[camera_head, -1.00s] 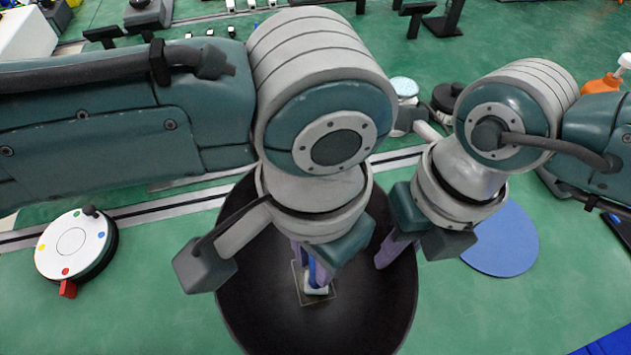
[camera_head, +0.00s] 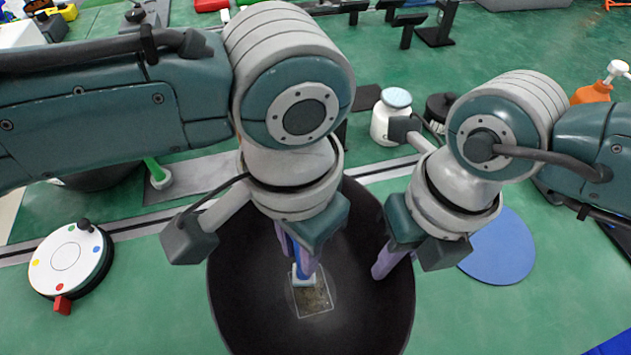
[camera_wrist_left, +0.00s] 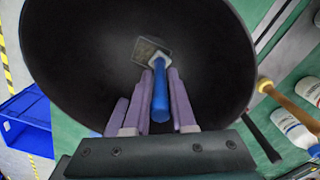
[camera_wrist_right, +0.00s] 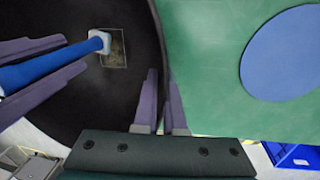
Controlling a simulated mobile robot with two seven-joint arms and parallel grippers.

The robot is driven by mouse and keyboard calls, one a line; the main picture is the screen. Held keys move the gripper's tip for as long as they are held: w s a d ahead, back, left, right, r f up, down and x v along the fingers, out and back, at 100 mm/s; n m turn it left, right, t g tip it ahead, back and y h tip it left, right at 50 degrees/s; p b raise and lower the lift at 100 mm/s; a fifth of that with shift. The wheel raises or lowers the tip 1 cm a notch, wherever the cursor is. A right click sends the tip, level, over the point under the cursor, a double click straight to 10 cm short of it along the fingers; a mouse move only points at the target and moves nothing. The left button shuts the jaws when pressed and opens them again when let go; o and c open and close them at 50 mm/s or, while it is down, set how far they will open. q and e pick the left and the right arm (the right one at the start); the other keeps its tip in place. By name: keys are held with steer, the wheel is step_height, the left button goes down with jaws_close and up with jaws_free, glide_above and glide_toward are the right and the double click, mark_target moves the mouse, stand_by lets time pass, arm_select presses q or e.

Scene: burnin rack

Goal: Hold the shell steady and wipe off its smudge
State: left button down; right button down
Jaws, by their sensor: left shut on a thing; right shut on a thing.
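The shell (camera_head: 368,312) is a large dark bowl standing open side up. Its smudge (camera_head: 312,298) is a brownish speckled patch inside a thin pale square outline on the inner surface. My left gripper (camera_head: 297,255) is shut on the blue handle of a wiping tool (camera_wrist_left: 160,95). The tool's white head (camera_head: 303,275) is at the far-left edge of the patch and covers a corner of it; whether it touches the surface is unclear. My right gripper (camera_wrist_right: 164,95) is shut on the shell's right rim, one finger on each side of the wall.
A blue disc (camera_head: 500,246) lies on the green floor right of the shell. A white round dial (camera_head: 68,262) with coloured dots stands to the left. A white jar (camera_head: 390,115) and an orange pump bottle (camera_head: 592,90) stand behind. The floor in front is clear.

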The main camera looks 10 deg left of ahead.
arm_select(q)
steer(key=s+d+r, duration=0.2)
steer(key=s+r, duration=0.3)
steer(key=r, duration=0.1)
steer(key=shift+d+r, duration=0.25)
stand_by(1.4)
stand_by(0.4)
